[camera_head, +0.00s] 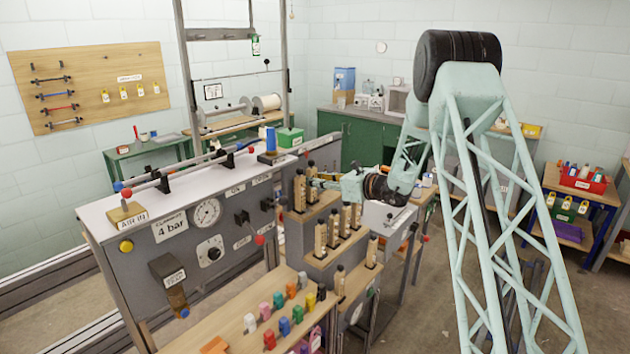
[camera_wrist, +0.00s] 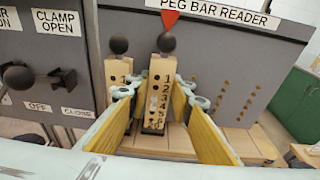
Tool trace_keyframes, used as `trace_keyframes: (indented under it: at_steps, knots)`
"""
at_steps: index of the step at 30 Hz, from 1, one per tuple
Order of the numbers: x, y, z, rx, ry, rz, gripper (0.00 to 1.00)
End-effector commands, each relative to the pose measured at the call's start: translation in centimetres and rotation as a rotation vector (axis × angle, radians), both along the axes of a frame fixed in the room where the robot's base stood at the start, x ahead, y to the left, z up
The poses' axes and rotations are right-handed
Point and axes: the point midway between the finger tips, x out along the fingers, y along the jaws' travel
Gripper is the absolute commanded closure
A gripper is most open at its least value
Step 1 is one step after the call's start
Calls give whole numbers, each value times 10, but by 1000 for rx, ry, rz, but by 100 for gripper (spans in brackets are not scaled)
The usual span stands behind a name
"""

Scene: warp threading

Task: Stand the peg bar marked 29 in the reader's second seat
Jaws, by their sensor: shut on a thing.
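In the wrist view my yellow-padded fingers (camera_wrist: 160,112) are shut on the right-hand of two peg bars (camera_wrist: 158,90). This held bar is upright, with a black ball knob, dark holes and a column of numbers. Its mark near the foot is too small to read surely. A second upright bar (camera_wrist: 117,72) stands close on its left, partly behind my left finger. Behind them is the peg bar reader (camera_wrist: 235,50), with a red pointer (camera_wrist: 169,18) directly above the held bar. I cannot tell whether its foot is seated.
The grey control cabinet (camera_head: 150,262) with gauge and levers is to the left. Coloured pegs (camera_head: 285,326) stand on a board in front. Right of the held bar, the reader's ledge looks clear.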

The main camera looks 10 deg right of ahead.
Motion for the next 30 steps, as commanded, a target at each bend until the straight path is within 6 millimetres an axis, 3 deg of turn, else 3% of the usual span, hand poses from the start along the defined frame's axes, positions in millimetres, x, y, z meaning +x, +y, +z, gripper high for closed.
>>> trace_keyframes:
  at_steps: [30]
  knots:
    - [0,0,-10,0,-1,0,90]
